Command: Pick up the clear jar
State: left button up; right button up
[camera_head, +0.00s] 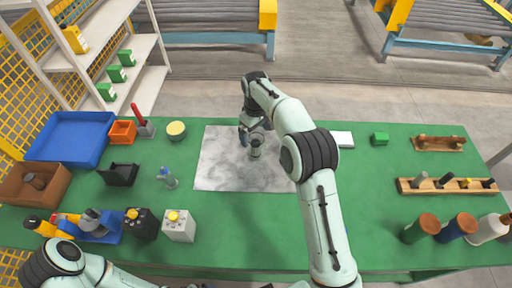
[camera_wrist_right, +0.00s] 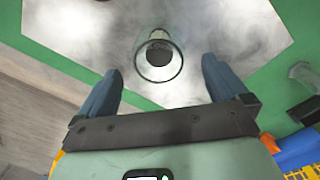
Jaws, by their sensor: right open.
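The clear jar (camera_head: 256,151) stands on a grey marbled mat (camera_head: 220,170) on the green table. In the wrist view the jar (camera_wrist_right: 158,58) shows its round open rim and a dark inside. My right gripper (camera_head: 251,131) is at the jar's far side in the head view, partly covering it. In the wrist view my right gripper (camera_wrist_right: 163,66) is open and empty, with its two blue fingers apart and the jar showing between and beyond their tips. My left arm shows at the lower left of the head view, but its gripper is out of frame.
Left of the mat are a clear bottle (camera_head: 168,178), a black holder (camera_head: 120,174), a yellow-topped round container (camera_head: 176,130) and a blue bin (camera_head: 70,138). Green table around the mat is mostly clear.

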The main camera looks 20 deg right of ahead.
notch_tip(320, 180, down, 5)
jog(key=shift+d, duration=0.1)
jog(key=c, duration=1.2)
jog(key=shift+o, duration=0.2)
jog(key=shift+r, duration=0.1)
